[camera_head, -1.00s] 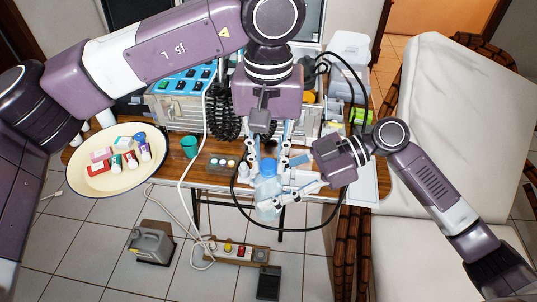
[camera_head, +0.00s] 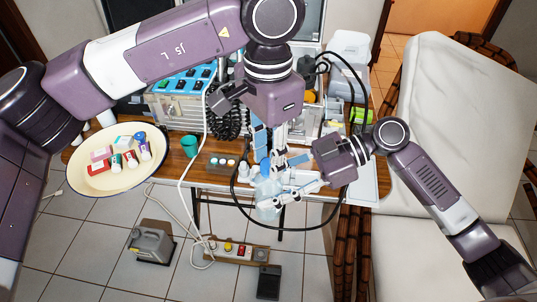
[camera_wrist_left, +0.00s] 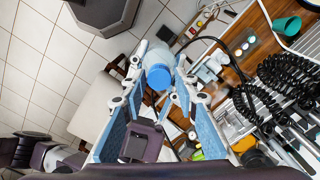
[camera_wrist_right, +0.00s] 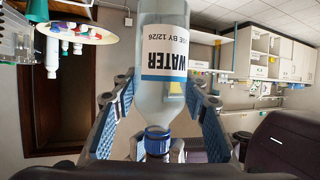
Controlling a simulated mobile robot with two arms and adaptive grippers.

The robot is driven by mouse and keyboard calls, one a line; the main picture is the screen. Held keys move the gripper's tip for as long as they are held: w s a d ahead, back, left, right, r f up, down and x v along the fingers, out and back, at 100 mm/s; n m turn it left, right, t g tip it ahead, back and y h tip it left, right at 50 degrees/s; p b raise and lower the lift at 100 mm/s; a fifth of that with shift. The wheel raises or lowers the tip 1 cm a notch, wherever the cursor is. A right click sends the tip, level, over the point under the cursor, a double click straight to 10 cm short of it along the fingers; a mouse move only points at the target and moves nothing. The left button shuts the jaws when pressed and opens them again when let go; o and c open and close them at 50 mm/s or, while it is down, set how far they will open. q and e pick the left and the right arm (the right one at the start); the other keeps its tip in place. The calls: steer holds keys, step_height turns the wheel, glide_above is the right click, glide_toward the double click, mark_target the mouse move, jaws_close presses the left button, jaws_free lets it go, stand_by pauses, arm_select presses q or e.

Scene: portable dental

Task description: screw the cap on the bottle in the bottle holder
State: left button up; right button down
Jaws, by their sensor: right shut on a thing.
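The clear water bottle (camera_head: 267,211) stands upright between the fingers of my right gripper (camera_head: 270,194), which is shut on its body at the table's front edge. Its label shows in the right wrist view (camera_wrist_right: 166,50), where it appears upside down. The blue cap (camera_wrist_left: 158,77) sits at the bottle's neck; it also shows in the right wrist view (camera_wrist_right: 157,141). My left gripper (camera_head: 270,170) points down over the bottle top. Its fingers stand on both sides of the cap, apart from it, with gaps visible in the left wrist view. I cannot make out the bottle holder.
A cream tray (camera_head: 88,178) with small boxes and tubes is at the left. A green cup (camera_head: 189,146) and small jars (camera_head: 221,162) stand on the wooden table. A black hose (camera_head: 240,205) loops around the bottle. The dental chair (camera_head: 450,120) is at the right.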

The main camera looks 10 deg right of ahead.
arm_select(q)
steer(key=shift+o, duration=0.8)
steer(key=shift+r, duration=2.3)
steer(key=shift+c, duration=0.4)
